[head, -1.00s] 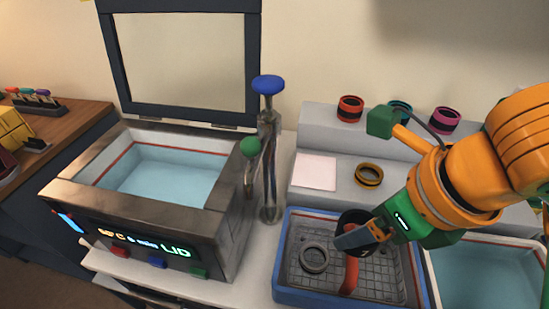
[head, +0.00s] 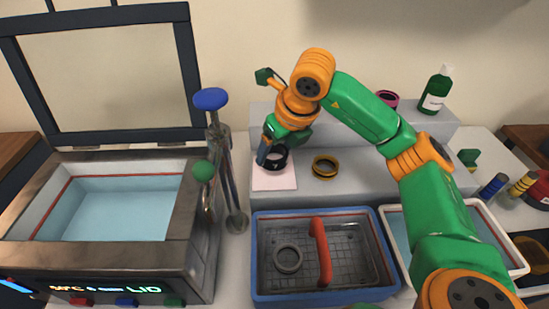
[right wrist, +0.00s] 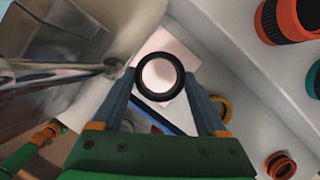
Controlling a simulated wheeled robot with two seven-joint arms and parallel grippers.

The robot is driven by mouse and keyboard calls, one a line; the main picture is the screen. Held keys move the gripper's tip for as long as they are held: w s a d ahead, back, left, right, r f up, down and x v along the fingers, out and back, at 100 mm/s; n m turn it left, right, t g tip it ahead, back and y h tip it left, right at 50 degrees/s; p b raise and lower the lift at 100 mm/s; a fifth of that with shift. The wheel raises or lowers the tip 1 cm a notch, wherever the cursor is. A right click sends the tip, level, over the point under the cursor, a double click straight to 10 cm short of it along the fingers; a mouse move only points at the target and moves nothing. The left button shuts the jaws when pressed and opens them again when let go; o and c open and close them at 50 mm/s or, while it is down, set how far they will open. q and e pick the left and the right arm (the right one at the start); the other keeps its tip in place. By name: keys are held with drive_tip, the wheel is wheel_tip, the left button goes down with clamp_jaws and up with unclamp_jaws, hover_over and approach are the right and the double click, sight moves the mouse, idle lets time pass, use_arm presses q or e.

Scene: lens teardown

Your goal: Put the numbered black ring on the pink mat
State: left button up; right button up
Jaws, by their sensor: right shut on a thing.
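The black ring (head: 276,163) is held between the fingertips of my right gripper (head: 273,153), over the back part of the pink mat (head: 273,184). In the right wrist view the ring (right wrist: 160,98) sits between both blue fingers, and the pale mat (right wrist: 184,53) shows through and behind it. Whether the ring touches the mat or hangs just above it, I cannot tell. The number marks are too small to read.
A yellow-black ring (head: 325,167) lies right of the mat. A blue-rimmed tub (head: 262,297) in front holds a basket with a grey ring (head: 288,259) and red handle (head: 320,251). A metal bath (head: 190,215) and tall stand (head: 230,180) are at left.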

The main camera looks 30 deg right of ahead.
sight(275, 173)
drive_tip(key=x, duration=0.1)
drive_tip(key=p+x, duration=0.1)
drive_tip(key=x, duration=0.2)
drive_tip(key=shift+s+d+f, duration=0.15)
drive_tip(key=shift+d+f, duration=0.25)
drive_tip(key=shift+f, duration=0.1)
drive_tip(key=shift+f, duration=0.15)
drive_tip(key=o, duration=1.3)
drive_tip(key=shift+c, duration=0.2)
drive_tip(key=shift+r, duration=0.45)
drive_tip(key=v, duration=1.1)
drive_tip(key=shift+s+r, duration=0.25)
